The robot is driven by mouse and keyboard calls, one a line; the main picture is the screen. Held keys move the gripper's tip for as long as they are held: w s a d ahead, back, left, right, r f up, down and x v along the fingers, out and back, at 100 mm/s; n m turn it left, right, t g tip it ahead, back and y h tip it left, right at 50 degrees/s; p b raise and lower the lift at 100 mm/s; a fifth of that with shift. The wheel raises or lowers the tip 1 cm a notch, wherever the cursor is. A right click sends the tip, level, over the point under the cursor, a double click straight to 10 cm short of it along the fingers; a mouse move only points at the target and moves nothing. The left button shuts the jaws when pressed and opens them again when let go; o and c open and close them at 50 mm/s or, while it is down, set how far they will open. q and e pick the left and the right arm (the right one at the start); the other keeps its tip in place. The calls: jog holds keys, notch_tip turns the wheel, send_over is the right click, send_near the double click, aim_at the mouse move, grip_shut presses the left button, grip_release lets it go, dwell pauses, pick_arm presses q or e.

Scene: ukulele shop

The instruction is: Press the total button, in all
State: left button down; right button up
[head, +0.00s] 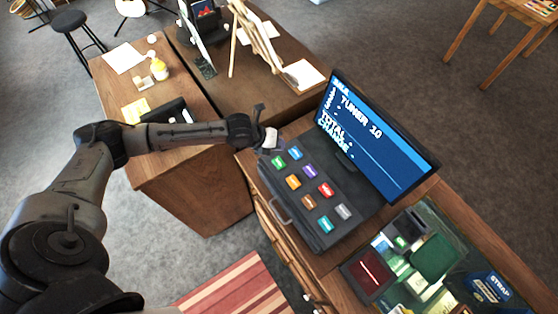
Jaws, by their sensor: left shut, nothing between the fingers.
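A dark cash register (342,182) stands on the wooden counter, with several coloured buttons on its sloped top. They include a green button (278,162), a blue button (295,153), a purple button (310,171), an orange button (293,182), a red button (325,189), a brown button (308,202), a grey button (343,212) and a teal button (326,224). Their labels are too small to read. My left gripper (271,147) is shut and empty at the register's upper-left corner, near the green and blue buttons. My right gripper is out of view.
A glass display case (440,215) holds boxes to the right of the register. A wooden desk (185,135) with papers and a yellow bottle (159,69) stands at the left. A striped rug (235,288) lies below.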

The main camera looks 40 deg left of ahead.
aim_at(278, 161)
pick_arm(q)
jog(key=m, duration=0.2)
jog(key=shift+w+a+m+t+h, duration=0.3)
jog(key=shift+a+m, duration=0.05)
jog(key=shift+m, duration=0.05)
dwell(0.3)
notch_tip(278, 161, down, 8)
jog(key=b, duration=0.5)
jog(key=shift+f+b, duration=0.4)
jog(key=shift+b, duration=0.1)
jog(key=shift+f, duration=0.15)
dwell(1.7)
jog(key=shift+f+b, duration=0.25)
jog(key=shift+b, duration=0.35)
